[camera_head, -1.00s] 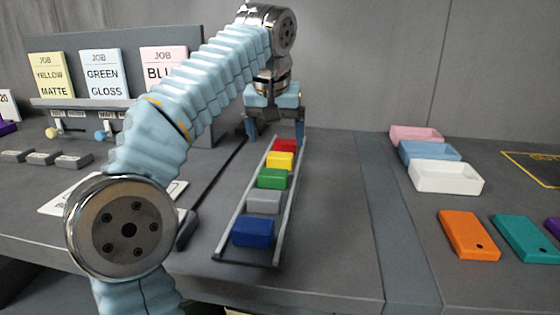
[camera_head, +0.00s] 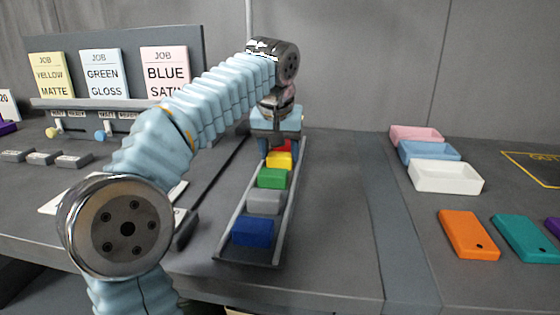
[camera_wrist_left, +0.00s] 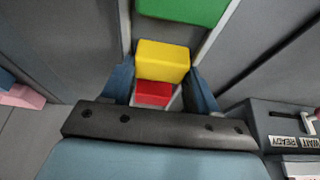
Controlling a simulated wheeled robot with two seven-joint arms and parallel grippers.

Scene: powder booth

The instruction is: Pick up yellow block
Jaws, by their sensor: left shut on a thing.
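The yellow block (camera_head: 281,160) stands in the narrow tray (camera_head: 291,205), between the red block (camera_head: 282,146) and the green block (camera_head: 272,178). My left gripper (camera_head: 281,152) is down over the far end of the tray, shut on the yellow block. In the left wrist view the fingertips (camera_wrist_left: 161,72) flank the yellow block (camera_wrist_left: 163,60) on both sides. The red block (camera_wrist_left: 153,93) shows just behind it, partly hidden by the gripper's plate. The yellow block appears still down in the tray. My right gripper is out of view.
A grey block (camera_head: 265,201) and a blue block (camera_head: 253,232) fill the tray's near part. Pink (camera_head: 415,134), blue (camera_head: 429,152) and white (camera_head: 446,176) bins stand at right, beyond orange (camera_head: 469,235) and teal (camera_head: 526,238) plates. Job cards (camera_head: 101,73) stand back left.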

